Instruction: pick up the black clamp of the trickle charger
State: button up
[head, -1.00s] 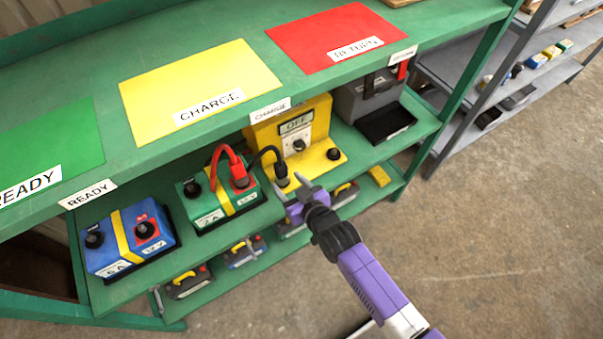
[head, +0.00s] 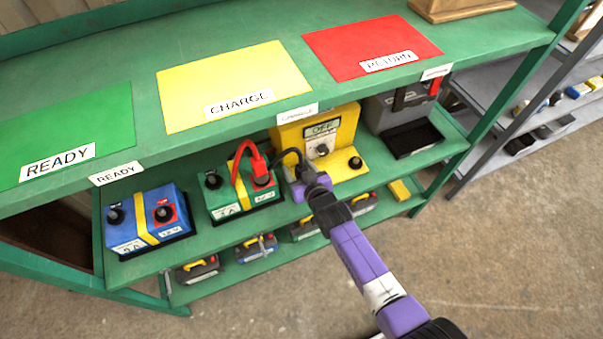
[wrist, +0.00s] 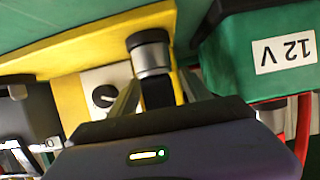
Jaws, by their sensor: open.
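The trickle charger is a yellow box (head: 342,128) with an OFF panel and dial, on the middle shelf in the head view; its yellow body (wrist: 60,50) also shows in the wrist view. A black cable arches to its left side, where my gripper (head: 300,176) hides most of the black clamp. In the wrist view, my gripper (wrist: 161,90) is open, with a finger on each side of a dark piece (wrist: 157,94) that looks like the black clamp. A black-topped, silver-ringed cylinder stands just beyond it. I cannot tell whether the fingers touch it. The red clamp (head: 261,176) sits on the green battery.
The green battery (head: 222,198) stands close left of my gripper, and its 12 V label (wrist: 284,50) shows in the wrist view. A blue battery (head: 130,228) is farther left. A grey unit (head: 391,122) stands right. The upper shelf (head: 135,150) overhangs; more batteries lie below.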

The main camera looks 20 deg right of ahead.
jog(key=shift+w+f, duration=0.1)
grip_shut()
dwell(0.4)
